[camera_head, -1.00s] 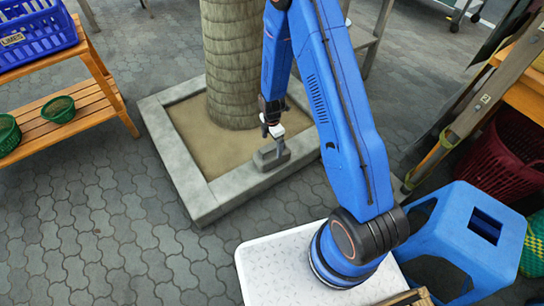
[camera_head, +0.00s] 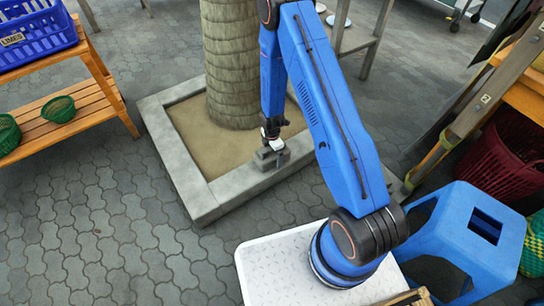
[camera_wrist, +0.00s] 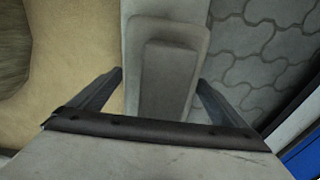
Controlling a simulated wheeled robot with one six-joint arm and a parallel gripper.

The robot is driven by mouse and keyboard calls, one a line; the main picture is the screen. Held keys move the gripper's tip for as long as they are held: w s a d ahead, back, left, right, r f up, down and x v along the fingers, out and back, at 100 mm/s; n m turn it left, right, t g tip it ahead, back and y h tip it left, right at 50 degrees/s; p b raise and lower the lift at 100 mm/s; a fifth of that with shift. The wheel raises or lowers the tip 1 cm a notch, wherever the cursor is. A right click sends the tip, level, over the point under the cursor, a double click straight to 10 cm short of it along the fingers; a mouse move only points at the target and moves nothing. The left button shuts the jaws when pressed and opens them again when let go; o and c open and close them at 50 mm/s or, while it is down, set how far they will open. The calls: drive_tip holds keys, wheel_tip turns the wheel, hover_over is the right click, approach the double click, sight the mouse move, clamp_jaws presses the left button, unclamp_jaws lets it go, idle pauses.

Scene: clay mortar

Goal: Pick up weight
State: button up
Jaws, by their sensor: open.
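The weight (camera_head: 268,157) is a grey block with a raised upright part, standing on the concrete border around the tree. In the wrist view the weight (camera_wrist: 168,75) lies in the middle, and its near end reaches between the fingers. My gripper (camera_head: 273,141) is right above the weight in the head view. In the wrist view my gripper (camera_wrist: 160,85) is open, with one dark finger on each side of the weight's raised part. Whether the fingers touch it I cannot tell.
The concrete border (camera_head: 205,200) surrounds sandy soil and a tree trunk (camera_head: 232,70). A wooden shelf (camera_head: 80,105) with a blue crate (camera_head: 38,30) and green baskets stands left. A blue stool (camera_head: 475,235) and red basket (camera_head: 500,155) are right. The paving in front left is clear.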

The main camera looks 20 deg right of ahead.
drive_tip(key=shift+w, duration=0.1)
drive_tip(key=c, duration=2.2)
drive_tip(key=shift+o, duration=0.2)
drive_tip(key=shift+r, duration=0.15)
drive_tip(key=shift+r, duration=4.85)
